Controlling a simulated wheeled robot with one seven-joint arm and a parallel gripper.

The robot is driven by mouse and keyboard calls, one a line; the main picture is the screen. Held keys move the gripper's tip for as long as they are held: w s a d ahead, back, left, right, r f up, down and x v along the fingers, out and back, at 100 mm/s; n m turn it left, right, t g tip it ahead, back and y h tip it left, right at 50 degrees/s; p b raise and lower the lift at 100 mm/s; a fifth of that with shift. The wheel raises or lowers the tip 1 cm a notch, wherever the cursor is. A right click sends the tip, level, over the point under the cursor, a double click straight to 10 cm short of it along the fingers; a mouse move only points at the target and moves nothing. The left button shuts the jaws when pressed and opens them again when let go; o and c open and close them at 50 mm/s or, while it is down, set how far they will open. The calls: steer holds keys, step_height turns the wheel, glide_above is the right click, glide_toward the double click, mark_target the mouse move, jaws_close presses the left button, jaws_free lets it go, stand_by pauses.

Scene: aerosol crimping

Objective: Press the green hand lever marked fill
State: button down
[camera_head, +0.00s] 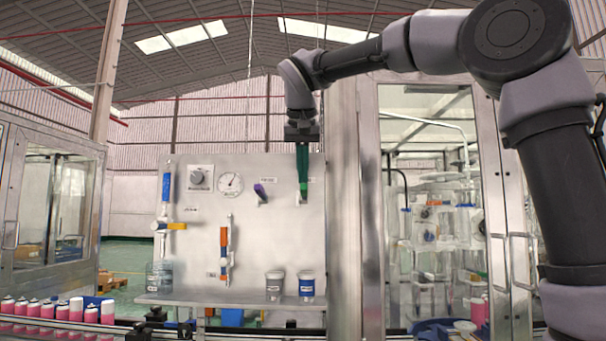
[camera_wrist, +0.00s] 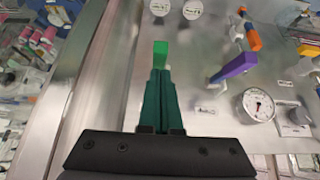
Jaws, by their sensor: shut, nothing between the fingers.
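The green hand lever (camera_head: 303,196) sticks out of the upright steel panel, in the right part of the panel in the head view. In the wrist view its bright green end (camera_wrist: 160,50) shows just beyond my fingertips. My gripper (camera_head: 302,182) points down with its dark green fingers together and empty. Its tips are right at the lever; whether they touch it I cannot tell. In the wrist view the shut fingers (camera_wrist: 159,76) line up with the lever and hide part of it. The label text is too small to read.
A purple lever (camera_head: 261,192) sits beside the green one. The panel (camera_head: 285,235) also bears a gauge (camera_head: 230,184), a knob (camera_head: 199,178) and an orange and blue fitting (camera_head: 225,250). Two cups (camera_head: 306,286) stand on the ledge below. A steel post (camera_head: 344,220) stands close right.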

steer(key=shift+s+f, duration=0.2)
steer(key=shift+f, duration=0.05)
stand_by(0.3)
